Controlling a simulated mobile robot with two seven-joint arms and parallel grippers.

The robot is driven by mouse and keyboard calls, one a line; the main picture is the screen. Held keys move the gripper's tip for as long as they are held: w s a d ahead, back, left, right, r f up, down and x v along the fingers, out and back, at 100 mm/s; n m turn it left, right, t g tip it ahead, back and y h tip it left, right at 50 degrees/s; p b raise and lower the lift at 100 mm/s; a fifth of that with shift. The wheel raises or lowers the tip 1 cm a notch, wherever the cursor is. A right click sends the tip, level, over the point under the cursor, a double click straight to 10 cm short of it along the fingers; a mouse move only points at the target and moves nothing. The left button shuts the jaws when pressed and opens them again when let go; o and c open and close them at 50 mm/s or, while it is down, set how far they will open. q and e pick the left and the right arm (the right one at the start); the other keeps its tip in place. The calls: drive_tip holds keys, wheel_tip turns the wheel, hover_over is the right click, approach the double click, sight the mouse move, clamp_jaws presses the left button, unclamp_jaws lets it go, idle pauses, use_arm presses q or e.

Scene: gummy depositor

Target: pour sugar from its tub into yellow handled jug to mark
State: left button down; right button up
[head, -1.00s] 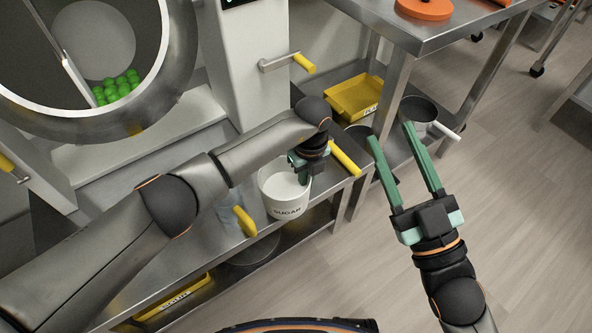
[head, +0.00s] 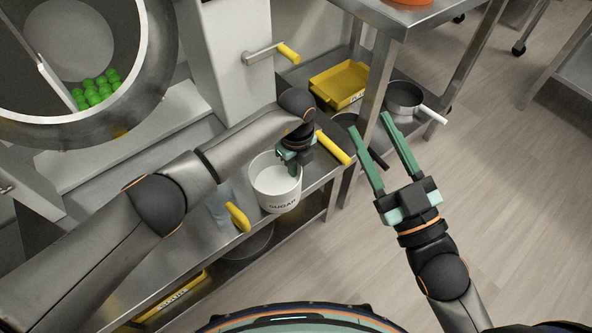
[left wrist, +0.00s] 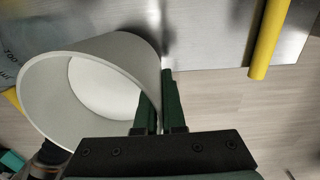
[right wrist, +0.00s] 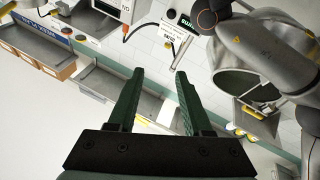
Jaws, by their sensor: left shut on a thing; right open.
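The white sugar tub (head: 278,200), marked SUGAR, is at the front of the steel bench, with white sugar inside. My left gripper (head: 292,168) is shut on the tub's rim at its back right side. In the left wrist view the fingers (left wrist: 160,105) straddle the tub wall (left wrist: 95,50). A clear jug (head: 217,205) with a yellow handle (head: 238,217) stands just left of the tub, partly hidden by my left arm. Its fill mark is not readable. My right gripper (head: 372,140) is open and empty, out over the floor right of the bench.
A yellow rod-like handle (head: 333,147) sticks out right of the tub. A yellow tray (head: 340,84) and a steel pan (head: 404,97) are behind. A drum with green gummies (head: 97,92) is at upper left. A lower shelf holds another yellow tray (head: 172,298).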

use_arm(q)
drive_tip(key=shift+r, duration=0.1)
drive_tip(key=shift+a+r+h+p, duration=0.15)
drive_tip(key=shift+r+h+p, duration=0.15)
drive_tip(key=shift+p, duration=0.45)
drive_tip(key=shift+r+h+p, duration=0.25)
drive_tip(key=shift+h+p, duration=0.05)
drive_tip(key=shift+p, duration=0.15)
drive_tip(key=shift+a+r+p, duration=0.15)
drive_tip(key=shift+p, duration=0.15)
drive_tip(key=shift+s+a+r+h+p, duration=0.1)
drive_tip(key=shift+a+r+h+p, duration=0.05)
drive_tip(key=shift+r+h+p, duration=0.35)
use_arm(e)
drive_tip(key=s+f+m+g+h, duration=0.2)
drive_tip(key=f+g, duration=0.2)
drive_tip(key=f, duration=0.7)
drive_tip(key=s+f+m+g+h, duration=0.2)
drive_tip(key=f+g, duration=0.3)
drive_tip(key=f, duration=0.6)
drive_tip(key=shift+d+f+g, duration=0.3)
drive_tip(key=shift+d+f, duration=0.05)
idle(0.4)
use_arm(q)
drive_tip(key=shift+t, duration=0.3)
use_arm(e)
drive_tip(key=shift+s+h, duration=0.1)
drive_tip(key=shift+h, duration=0.2)
